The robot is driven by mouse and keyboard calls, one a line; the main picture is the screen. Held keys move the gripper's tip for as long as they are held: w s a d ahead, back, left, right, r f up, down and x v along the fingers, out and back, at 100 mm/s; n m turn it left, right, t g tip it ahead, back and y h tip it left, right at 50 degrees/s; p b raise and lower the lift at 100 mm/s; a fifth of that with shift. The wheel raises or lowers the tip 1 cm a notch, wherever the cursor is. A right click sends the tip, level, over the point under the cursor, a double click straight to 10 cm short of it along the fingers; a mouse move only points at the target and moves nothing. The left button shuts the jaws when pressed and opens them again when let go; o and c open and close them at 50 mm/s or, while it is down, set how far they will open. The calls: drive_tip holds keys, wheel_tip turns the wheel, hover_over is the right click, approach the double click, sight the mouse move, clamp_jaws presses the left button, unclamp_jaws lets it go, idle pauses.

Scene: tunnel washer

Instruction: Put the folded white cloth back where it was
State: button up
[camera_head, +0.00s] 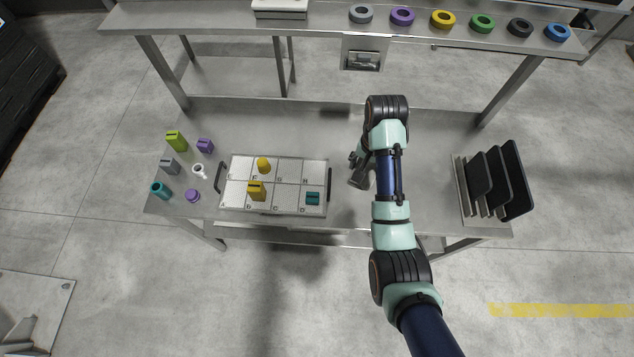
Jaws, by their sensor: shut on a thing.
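My gripper (358,178) is low over the steel table, right of the grey tray, and points down. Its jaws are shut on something. The grip is small and partly hidden by my arm, so I cannot make out the held thing. I cannot pick out a folded white cloth for certain. A flat whitish block (280,9) lies on the upper shelf at the top edge of the picture, partly cut off; I cannot tell whether it is cloth.
The lettered tray (233,197) holds two yellow pieces and a teal one. Several small coloured pieces stand left of it. A rack of dark plates (490,180) stands at the right. Several coloured rings line the upper shelf (330,17).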

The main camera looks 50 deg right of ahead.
drive_tip(key=b, duration=0.7)
hover_over(356, 199)
wheel_tip(356, 199, down, 16)
drive_tip(key=shift+s+r, duration=0.15)
drive_tip(key=shift+f+b, duration=0.7)
drive_tip(key=shift+f, duration=1.5)
drive_tip(key=shift+f, duration=0.1)
drive_tip(key=o, duration=1.2)
wheel_tip(356, 199, up, 12)
drive_tip(key=p, duration=0.3)
